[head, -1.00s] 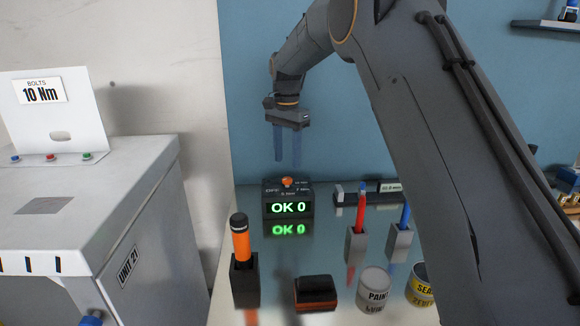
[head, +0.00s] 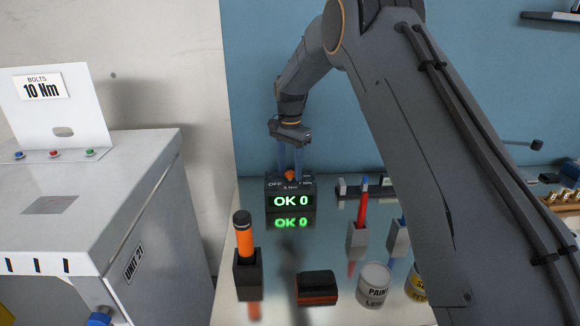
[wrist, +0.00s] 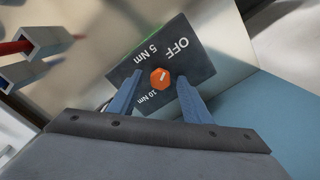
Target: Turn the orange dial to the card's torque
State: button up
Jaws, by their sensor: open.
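The orange dial (wrist: 160,79) sits on top of a dark box (wrist: 198,58) marked OFF, 5 Nm and 10 Nm. Its short white mark points to the right in the wrist view; I cannot tell exactly which label it is set to. In the head view the dial (head: 290,175) is partly hidden by my fingers, and the box front (head: 291,213) shows a green "OK 0". My gripper (head: 290,170) is open, pointing down over the box; in the wrist view its blue fingertips (wrist: 160,77) are on either side of the dial, with gaps. The card (head: 42,88) reads "BOLTS 10 Nm".
An orange-handled tool stands in a dark holder (head: 247,275) at the bench front. Beside it are a black and orange block (head: 317,288), a paint can (head: 374,284) and a red tool (head: 362,210). A grey cabinet (head: 100,185) stands left.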

jog(key=c, duration=1)
jog(key=shift+c, duration=0.2)
